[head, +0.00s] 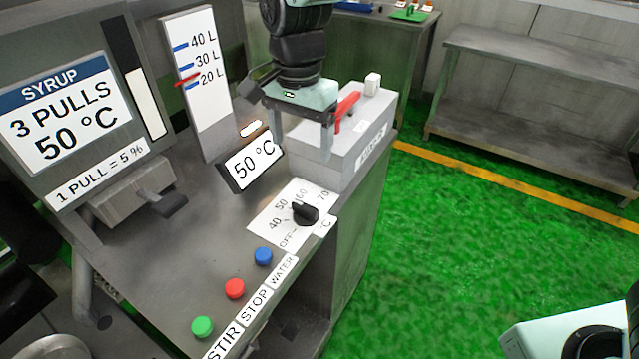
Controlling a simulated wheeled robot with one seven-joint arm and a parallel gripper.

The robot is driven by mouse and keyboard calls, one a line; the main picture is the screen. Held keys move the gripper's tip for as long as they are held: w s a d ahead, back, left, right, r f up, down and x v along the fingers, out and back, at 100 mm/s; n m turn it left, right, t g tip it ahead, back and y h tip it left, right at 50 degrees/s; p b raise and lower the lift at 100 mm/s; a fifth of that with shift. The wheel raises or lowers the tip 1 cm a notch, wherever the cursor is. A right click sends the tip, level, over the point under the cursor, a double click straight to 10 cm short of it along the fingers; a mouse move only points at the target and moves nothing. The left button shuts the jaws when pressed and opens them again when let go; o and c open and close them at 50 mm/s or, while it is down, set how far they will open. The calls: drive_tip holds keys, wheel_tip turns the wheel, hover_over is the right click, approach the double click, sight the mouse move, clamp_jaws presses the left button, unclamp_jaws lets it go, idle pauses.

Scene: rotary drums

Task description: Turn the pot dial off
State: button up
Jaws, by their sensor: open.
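The pot dial is a black knob (305,213) on a white scale plate (265,230) on the console top. The plate is marked OFF, 40, 50, 60, 70 and °C. The knob looks turned toward the numbered side, around 50, but its exact setting is too small to tell. My gripper (300,146) points down above and behind the dial, in front of the grey box. It is open and empty, with its fingers apart from the knob.
A grey box (352,150) with a red lever (347,106) stands behind the dial. A 50 °C display (252,161) tilts up to its left. Blue (263,256), red (234,288) and green (202,327) buttons line the front edge. Green floor lies open to the right.

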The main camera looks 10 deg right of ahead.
sight(305, 206)
drive_tip(key=f+p, duration=0.1)
drive_tip(key=f, duration=1)
drive_tip(key=w+f+p, duration=0.1)
drive_tip(key=f, duration=0.5)
drive_tip(key=shift+d+f+p, duration=0.1)
drive_tip(key=shift+f+p, duration=0.15)
drive_tip(key=shift+p, duration=0.1)
drive_tip(key=c, duration=1)
